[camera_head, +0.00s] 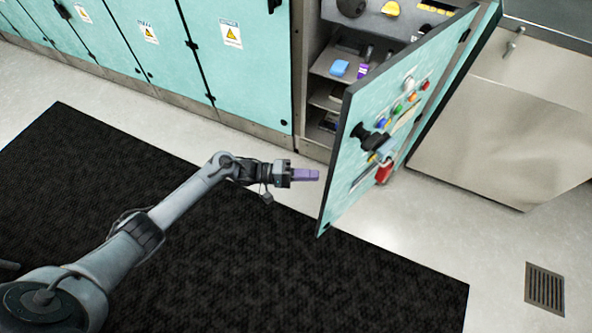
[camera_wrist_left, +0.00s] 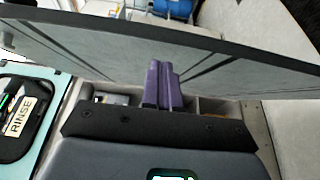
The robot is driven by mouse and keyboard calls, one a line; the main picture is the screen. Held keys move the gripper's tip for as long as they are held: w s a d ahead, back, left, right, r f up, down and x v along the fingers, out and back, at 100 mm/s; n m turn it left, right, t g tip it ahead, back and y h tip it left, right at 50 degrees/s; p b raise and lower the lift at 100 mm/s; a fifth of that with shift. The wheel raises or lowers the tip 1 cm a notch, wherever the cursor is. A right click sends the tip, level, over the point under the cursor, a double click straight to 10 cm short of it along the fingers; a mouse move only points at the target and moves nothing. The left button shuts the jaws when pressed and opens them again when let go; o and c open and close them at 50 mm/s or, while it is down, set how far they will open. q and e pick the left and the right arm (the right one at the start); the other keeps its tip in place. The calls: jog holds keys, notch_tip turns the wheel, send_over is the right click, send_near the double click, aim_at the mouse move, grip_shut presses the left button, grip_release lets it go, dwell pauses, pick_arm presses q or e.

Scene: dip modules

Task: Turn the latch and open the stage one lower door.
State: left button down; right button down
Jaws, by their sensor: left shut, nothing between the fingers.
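The teal stage one lower door (camera_head: 385,110) stands swung out from its cabinet in the head view. Its outer face carries colored buttons and a dark latch handle (camera_head: 370,140). My left gripper (camera_head: 316,175) has purple fingers, shut and empty, pointing at the free edge of the door from the left. In the left wrist view the shut fingers (camera_wrist_left: 163,68) reach toward the grey inner side of the door (camera_wrist_left: 215,62). I cannot tell whether the fingertips touch it. My right gripper is not in view.
The open cabinet (camera_head: 320,65) holds shelves with a blue item (camera_head: 340,68) and a purple item (camera_head: 363,71). Closed teal doors (camera_head: 165,50) line the left. A RINSE label (camera_wrist_left: 20,117) shows in the wrist view. A black mat (camera_head: 240,270) covers the floor; a grate (camera_head: 545,288) lies right.

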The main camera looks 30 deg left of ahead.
pick_arm(q)
jog(key=shift+s+d, duration=0.2)
jog(key=shift+d, duration=0.3)
jog(key=shift+s+d, duration=0.15)
jog(key=shift+d, duration=0.35)
jog(key=shift+d, duration=0.1)
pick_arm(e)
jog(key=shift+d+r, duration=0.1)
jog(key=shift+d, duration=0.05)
